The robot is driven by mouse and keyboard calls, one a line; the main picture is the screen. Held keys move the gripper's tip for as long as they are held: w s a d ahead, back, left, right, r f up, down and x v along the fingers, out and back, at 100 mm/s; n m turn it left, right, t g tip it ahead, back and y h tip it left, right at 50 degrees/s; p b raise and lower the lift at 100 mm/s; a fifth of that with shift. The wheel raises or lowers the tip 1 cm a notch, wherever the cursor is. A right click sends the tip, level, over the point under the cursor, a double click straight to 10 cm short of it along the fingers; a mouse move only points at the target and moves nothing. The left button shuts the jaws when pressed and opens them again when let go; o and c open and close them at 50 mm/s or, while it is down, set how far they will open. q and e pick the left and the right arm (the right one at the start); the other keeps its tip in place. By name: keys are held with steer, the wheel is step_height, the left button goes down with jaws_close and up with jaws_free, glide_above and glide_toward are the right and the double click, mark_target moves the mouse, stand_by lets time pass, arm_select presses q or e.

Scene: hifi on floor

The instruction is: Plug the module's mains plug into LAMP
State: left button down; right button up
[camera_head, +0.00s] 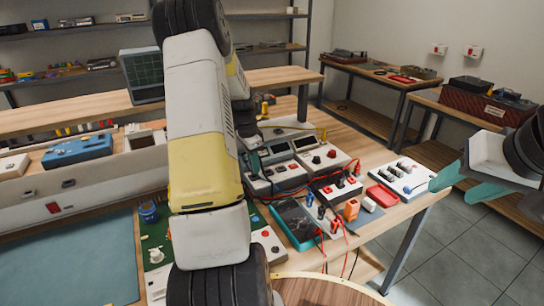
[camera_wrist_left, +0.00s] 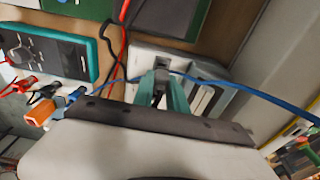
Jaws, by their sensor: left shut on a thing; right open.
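My left gripper (camera_wrist_left: 163,84) has its teal fingers shut on a small dark piece, apparently the mains plug, though it is mostly hidden between them. A blue cable (camera_wrist_left: 245,88) runs past the fingertips. Below lies a pale grey-white block (camera_wrist_left: 140,57) with darker slots; I cannot tell whether the held piece touches it. In the head view my left arm hides that gripper. My right gripper (camera_head: 462,180) is open and empty at the right edge, near a white panel (camera_head: 390,186) with several black parts. No LAMP label is legible, and I cannot single out the module.
A teal-edged meter (camera_head: 295,222) with red and black leads lies on the bench beside an orange block (camera_head: 351,210) and a red tray (camera_head: 382,196). Grey instruments (camera_head: 322,158) crowd the bench behind. Floor is free at right.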

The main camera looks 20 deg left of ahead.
arm_select(q)
steer(key=shift+f, duration=0.85)
stand_by(2.3)
steer(key=c, duration=1.3)
jaws_free()
steer(key=shift+o, duration=0.2)
steer(key=r, duration=0.7)
steer(key=shift+s+a+r, duration=0.2)
steer(key=shift+s+a, duration=0.1)
steer(key=shift+a, duration=0.05)
steer(key=shift+r, duration=2.65)
